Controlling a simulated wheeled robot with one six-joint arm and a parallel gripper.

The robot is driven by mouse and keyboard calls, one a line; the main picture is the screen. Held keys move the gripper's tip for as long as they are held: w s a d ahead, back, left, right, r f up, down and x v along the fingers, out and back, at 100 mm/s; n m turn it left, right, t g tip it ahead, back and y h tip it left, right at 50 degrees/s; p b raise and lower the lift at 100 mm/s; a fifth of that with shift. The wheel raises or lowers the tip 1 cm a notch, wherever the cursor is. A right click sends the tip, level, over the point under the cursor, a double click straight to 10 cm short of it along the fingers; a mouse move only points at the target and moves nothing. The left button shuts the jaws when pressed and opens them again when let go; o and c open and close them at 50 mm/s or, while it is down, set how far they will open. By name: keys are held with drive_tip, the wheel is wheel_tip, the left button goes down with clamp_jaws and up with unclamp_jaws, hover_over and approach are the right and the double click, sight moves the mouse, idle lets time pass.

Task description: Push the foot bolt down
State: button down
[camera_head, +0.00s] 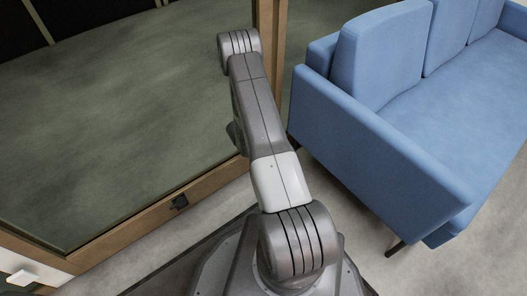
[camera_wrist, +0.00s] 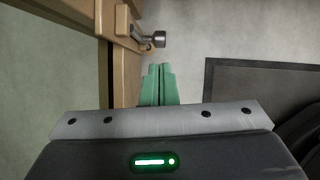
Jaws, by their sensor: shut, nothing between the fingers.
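In the wrist view a grey metal fitting with a round, knob-like end (camera_wrist: 150,40) sticks out from the wooden door frame (camera_wrist: 124,60); it looks like the foot bolt. My gripper (camera_wrist: 160,68) has two green fingers, shut together and empty. In the picture its tips lie just below the knob, with a small gap between them. In the head view my arm reaches along the door and hides the gripper.
A blue sofa (camera_head: 375,150) stands right of my arm, close to the door frame. A large glass pane (camera_head: 120,110) fills the left. A white piece (camera_head: 25,278) shows at lower left.

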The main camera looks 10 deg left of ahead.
drive_tip(key=p+v, duration=0.1)
drive_tip(key=v, duration=0.3)
drive_tip(key=shift+s+a+r, duration=0.15)
drive_tip(key=shift+r, duration=0.15)
drive_tip(key=shift+f, duration=0.1)
drive_tip(key=w+d+f+p, duration=0.1)
drive_tip(key=w+d+f, duration=0.2)
drive_tip(key=w+f, duration=0.2)
drive_tip(key=shift+s+x, duration=0.2)
drive_tip(key=shift+x, duration=0.9)
drive_tip(key=shift+f, duration=0.2)
